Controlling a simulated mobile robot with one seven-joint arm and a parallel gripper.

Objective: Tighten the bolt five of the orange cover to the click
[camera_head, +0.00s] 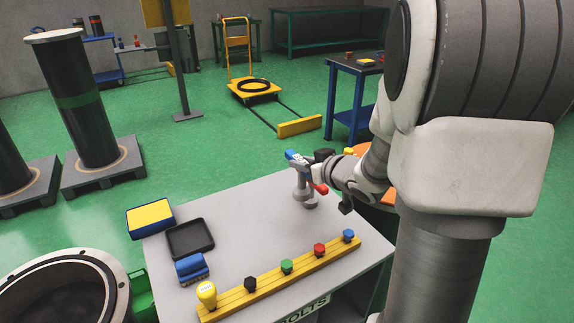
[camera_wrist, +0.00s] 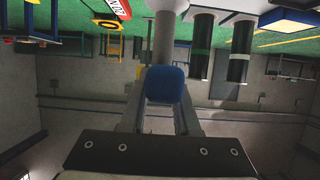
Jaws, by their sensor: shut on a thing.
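My gripper (camera_head: 322,172) is above the far right part of the grey bench. It is shut on a grey tool with a blue end (camera_head: 293,155), probably a hand-held driver. In the wrist view the tool's blue block (camera_wrist: 166,85) sits between the two fingers (camera_wrist: 163,118), with a grey cylinder (camera_wrist: 164,38) beyond it. A small red part (camera_head: 321,188) shows just below the gripper. An orange surface (camera_head: 361,149), maybe the orange cover, shows behind my arm and is mostly hidden. I cannot make out bolt five on it.
A yellow rack (camera_head: 268,290) on the bench (camera_head: 230,240) holds several coloured knobbed bolts. A black tray (camera_head: 190,238), a blue block (camera_head: 191,268) and a yellow-topped blue box (camera_head: 150,217) lie at the left. An open flanged cylinder (camera_head: 110,275) stands at front left.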

